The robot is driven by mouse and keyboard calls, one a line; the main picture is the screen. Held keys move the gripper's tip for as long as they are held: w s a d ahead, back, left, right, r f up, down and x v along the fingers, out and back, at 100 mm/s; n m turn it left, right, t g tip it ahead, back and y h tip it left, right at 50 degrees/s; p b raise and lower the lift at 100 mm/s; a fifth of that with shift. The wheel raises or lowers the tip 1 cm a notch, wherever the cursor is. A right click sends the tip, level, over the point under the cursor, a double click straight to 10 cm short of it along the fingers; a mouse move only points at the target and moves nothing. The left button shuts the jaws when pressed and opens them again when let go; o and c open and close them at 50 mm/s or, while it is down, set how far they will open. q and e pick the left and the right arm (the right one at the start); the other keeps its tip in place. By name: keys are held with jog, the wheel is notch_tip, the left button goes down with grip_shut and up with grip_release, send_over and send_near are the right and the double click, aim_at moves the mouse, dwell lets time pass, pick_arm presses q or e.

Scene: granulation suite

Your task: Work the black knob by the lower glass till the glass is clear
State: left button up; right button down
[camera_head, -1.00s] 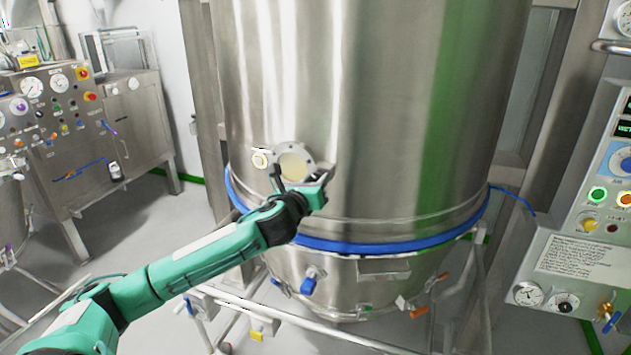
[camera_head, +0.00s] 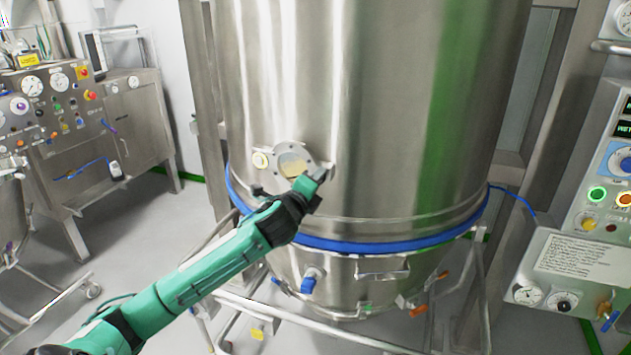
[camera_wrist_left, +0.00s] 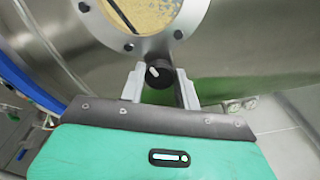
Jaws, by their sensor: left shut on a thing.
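The lower glass (camera_head: 292,163) is a round sight port with a bolted steel ring, low on the big steel vessel. In the head view its pane looks partly tan and partly paler. In the left wrist view the lower glass (camera_wrist_left: 158,12) shows mottled tan film and a thin dark bar across it. The black knob (camera_wrist_left: 157,74) with a white mark sits just below the ring. My left gripper (camera_head: 319,176) is at the lower right of the glass, its fingers on either side of the knob and shut on it. In the head view the gripper hides the knob.
A control panel (camera_head: 585,250) stands at the right, and a gauge cabinet (camera_head: 60,110) at the left. Open floor lies between cabinet and vessel.

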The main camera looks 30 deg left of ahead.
pick_arm(q)
jog(key=shift+n, duration=1.5)
jog(key=o, duration=1)
jog(key=shift+c, duration=0.2)
jog(key=shift+s, duration=0.1)
jog(key=s+d+b, duration=0.2)
jog(key=s+b, duration=0.2)
jog(key=s, duration=0.9)
jog(key=shift+s, duration=0.25)
jog(key=shift+f, duration=0.1)
